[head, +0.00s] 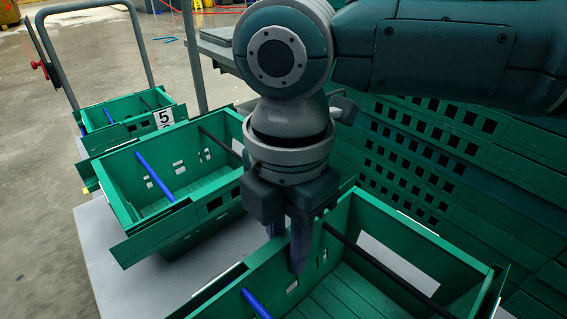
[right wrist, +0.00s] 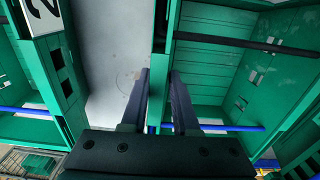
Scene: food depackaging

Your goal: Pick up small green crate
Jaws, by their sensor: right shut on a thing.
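Three small green crates stand open and empty in the head view: a front crate (head: 225,302), a middle crate (head: 125,190) and a back crate (head: 97,135) near a tag with a 5. My right gripper (head: 295,245) points down at the front crate's left wall, one finger on each side. In the right wrist view, the fingers (right wrist: 160,95) straddle that crate's wall (right wrist: 168,40) and are shut on it. The crate seems to rest on the grey surface; its underside is hidden. My left gripper is not in view.
The crates stand on a grey platform cart (head: 95,235) with a tall metal handle (head: 135,25). A high stack of green crates (head: 430,155) rises close on the right. A gap of bare platform lies left of the held wall. Open floor (head: 30,200) is at the left.

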